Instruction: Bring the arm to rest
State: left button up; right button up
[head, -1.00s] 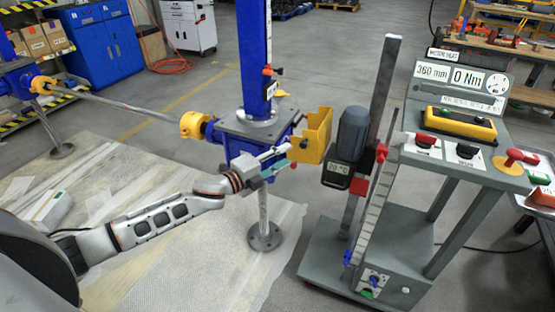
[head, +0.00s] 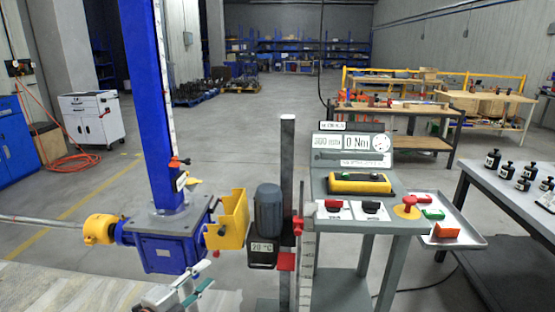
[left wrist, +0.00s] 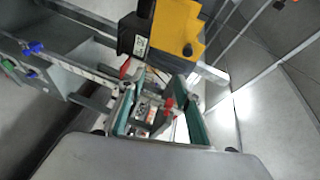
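My left gripper (head: 192,284) is at the bottom edge of the head view, in front of and below the blue gearbox (head: 165,252) of the screw jack. In the left wrist view its two teal-padded fingers (left wrist: 158,100) stand apart, with no object clearly held between them. Most of my left arm is below the head view's edge. A yellow bracket (head: 232,220) sits at the gearbox's right side and also shows in the left wrist view (left wrist: 178,30). My right gripper is in neither view.
A dark motor (head: 268,212) and the grey test console (head: 350,160) with red and black switches stand to the right of the jack. A yellow coupling (head: 100,229) and shaft extend left. A side table (head: 510,195) stands at far right. Open floor lies behind.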

pick_arm(q)
jog(key=s+d+f+n+g+y, duration=0.1)
jog(key=s+f+n+g+y, duration=0.1)
jog(key=s+f+n, duration=0.6)
jog(key=s+d+f+n+g+y, duration=0.2)
jog(key=s+f+n, duration=0.6)
jog(key=s, duration=1.2)
notch_tip(320, 180, down, 4)
jog(key=shift+s+d+f+n, duration=0.2)
jog(key=shift+s+d+n, duration=0.1)
jog(key=shift+s, duration=0.1)
jog(key=shift+a, duration=0.1)
